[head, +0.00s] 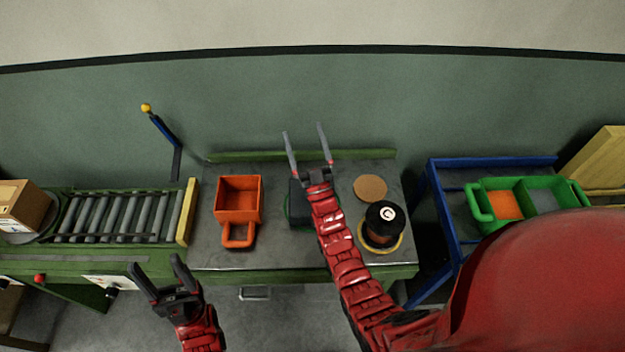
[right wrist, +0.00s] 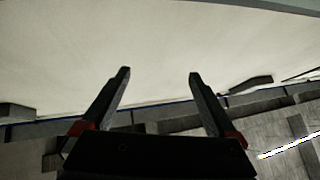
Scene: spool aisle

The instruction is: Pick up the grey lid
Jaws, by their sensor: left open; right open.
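A dark grey, flat-topped thing (head: 297,194) with a green edge stands mid-bench in the head view. It may be the grey lid on a green container, but my right arm hides much of it, so I cannot tell. My right gripper (head: 303,129) is open and empty, its fingers pointing up the picture beyond that thing. In the right wrist view its open fingers (right wrist: 159,73) show against a pale surface, with no lid between them. My left gripper (head: 155,262) is open and empty at the lower left, in front of the bench's front edge.
An orange bin with a handle (head: 238,181) stands left on the bench (head: 215,255). A brown disc (head: 370,188) and a black-topped spool (head: 384,216) are at right. A roller conveyor (head: 120,215) lies left; a green divided tray (head: 480,204) sits on a blue-framed table (head: 447,166).

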